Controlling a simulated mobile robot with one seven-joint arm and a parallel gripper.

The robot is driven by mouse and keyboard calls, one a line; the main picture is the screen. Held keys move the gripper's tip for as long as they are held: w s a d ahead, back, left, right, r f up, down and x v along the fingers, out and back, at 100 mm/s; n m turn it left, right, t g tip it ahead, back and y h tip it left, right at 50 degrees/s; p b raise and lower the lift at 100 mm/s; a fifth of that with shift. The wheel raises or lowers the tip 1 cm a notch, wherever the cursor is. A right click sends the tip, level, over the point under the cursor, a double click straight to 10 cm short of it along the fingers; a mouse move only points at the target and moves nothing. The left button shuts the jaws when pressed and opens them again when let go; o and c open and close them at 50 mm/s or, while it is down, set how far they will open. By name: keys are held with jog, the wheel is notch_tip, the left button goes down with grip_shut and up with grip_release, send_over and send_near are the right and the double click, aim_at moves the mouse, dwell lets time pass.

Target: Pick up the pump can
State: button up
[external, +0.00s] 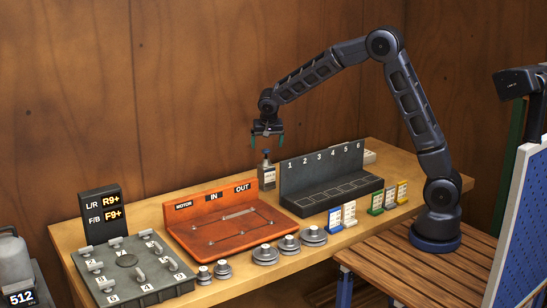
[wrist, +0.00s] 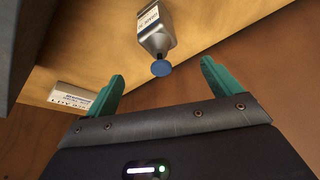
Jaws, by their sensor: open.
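The pump can (external: 266,174) is a small grey can with a pale label and a blue top. It stands upright at the back of the wooden table, between the orange board and the dark numbered rack. In the wrist view, the pump can (wrist: 157,35) shows beyond my fingers, its blue top towards me and roughly midway between the tips. My gripper (external: 267,142) is open and empty, with green fingers pointing down just above the can. It also shows in the wrist view (wrist: 162,70). I see no contact with the can.
The dark rack (external: 290,182) numbered 1 to 6 stands close on the can's right. The orange board (external: 205,240) lies at its left front. A white labelled box (wrist: 75,97) lies behind the rack. Round weights (external: 266,254) line the front. The wooden wall is behind.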

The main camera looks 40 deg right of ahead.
aim_at(265, 158)
jog(key=x, duration=0.5)
jog(key=shift+w+f, duration=0.15)
jog(key=shift+f, duration=0.1)
jog(key=shift+w+x, duration=0.1)
jog(key=shift+x, duration=1.2)
jog(key=shift+w+x, duration=0.15)
jog(key=shift+x, duration=1.1)
jog(key=shift+d+r, duration=0.1)
jog(key=shift+d, duration=0.05)
jog(key=c, duration=1.9)
grip_shut()
jog(key=shift+r, duration=0.1)
